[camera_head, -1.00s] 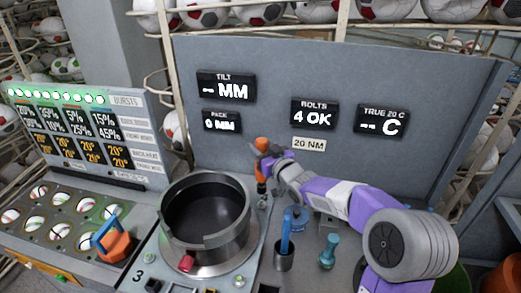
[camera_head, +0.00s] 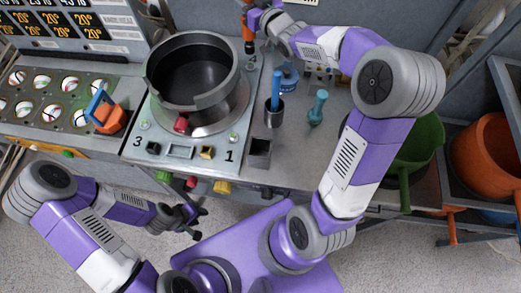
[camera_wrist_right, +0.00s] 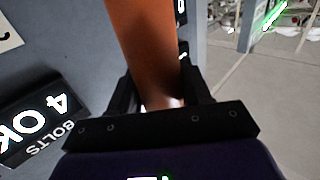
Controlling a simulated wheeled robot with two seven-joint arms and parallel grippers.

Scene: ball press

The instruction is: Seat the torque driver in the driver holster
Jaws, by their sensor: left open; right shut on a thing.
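The torque driver (camera_head: 249,31), with an orange body and dark lower end, stands about upright at the back right corner of the press plate. My right gripper (camera_head: 254,14) is shut on it near the top edge of the head view. In the right wrist view the orange shaft (camera_wrist_right: 146,45) runs between the fingers. I cannot tell whether its tip touches the bolt there. A dark, square, open-topped box (camera_head: 259,153) at the bench front looks like the driver holster and appears empty. My left gripper (camera_head: 190,214) is open and empty, low in front of the bench.
The round press pot (camera_head: 194,75) stands left of the driver. A metal cup (camera_head: 275,117) with a blue stick and a teal tool (camera_head: 317,107) stand right of the plate, behind the box. An orange block with a blue handle (camera_head: 106,113) sits left. Green (camera_head: 424,145) and orange (camera_head: 490,155) bins stand right.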

